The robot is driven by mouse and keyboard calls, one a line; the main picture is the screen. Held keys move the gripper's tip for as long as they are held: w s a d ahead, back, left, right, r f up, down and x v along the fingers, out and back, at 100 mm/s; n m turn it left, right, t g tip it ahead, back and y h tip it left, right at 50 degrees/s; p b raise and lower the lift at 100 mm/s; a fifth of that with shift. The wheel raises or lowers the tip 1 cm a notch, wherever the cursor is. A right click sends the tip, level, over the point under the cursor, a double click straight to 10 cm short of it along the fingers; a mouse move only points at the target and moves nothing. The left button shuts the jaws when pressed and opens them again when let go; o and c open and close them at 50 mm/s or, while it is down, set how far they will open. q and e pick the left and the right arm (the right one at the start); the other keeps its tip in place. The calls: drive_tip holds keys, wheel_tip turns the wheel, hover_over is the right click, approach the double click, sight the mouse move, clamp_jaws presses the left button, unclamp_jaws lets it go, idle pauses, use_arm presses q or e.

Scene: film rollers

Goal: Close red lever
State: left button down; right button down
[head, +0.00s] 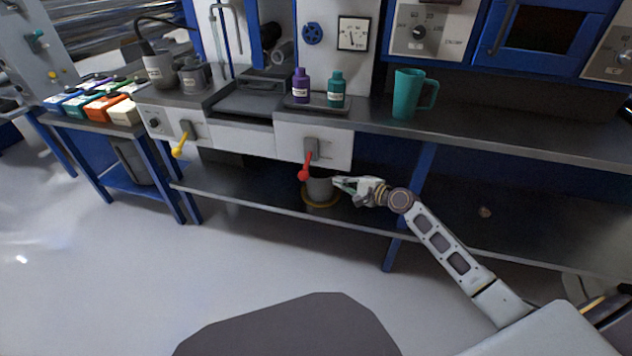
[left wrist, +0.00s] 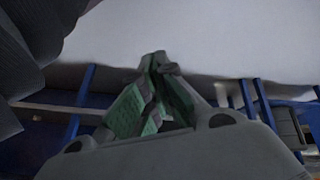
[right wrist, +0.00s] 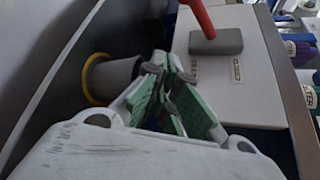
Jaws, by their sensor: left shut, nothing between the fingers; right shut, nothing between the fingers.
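The red lever (head: 304,171) hangs down and slightly left from its grey mount (head: 311,149) on the white front panel under the bench top. In the right wrist view the red lever (right wrist: 197,14) shows at the top, partly cut off, above its grey mount (right wrist: 215,41). My right gripper (head: 337,182) is shut and empty, just right of and slightly below the lever's end, apart from it. It also shows in the right wrist view (right wrist: 160,62). My left gripper (left wrist: 157,62) is shut and empty in the left wrist view; it is not in the head view.
A grey pot (head: 319,189) with a yellow ring at its base stands on the lower shelf below the lever. A yellow lever (head: 180,150) sits to the left. Purple (head: 301,86) and teal (head: 336,90) bottles and a teal jug (head: 404,95) stand on the bench.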

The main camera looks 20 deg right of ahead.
sight(306, 167)
use_arm(q)
drive_tip(key=shift+s+r, duration=0.1)
drive_tip(key=shift+r, duration=0.15)
use_arm(e)
drive_tip(key=shift+s+a+r, duration=0.1)
drive_tip(key=shift+a+r, duration=0.15)
drive_tip(key=shift+r, duration=0.2)
use_arm(q)
drive_tip(key=shift+f, duration=0.1)
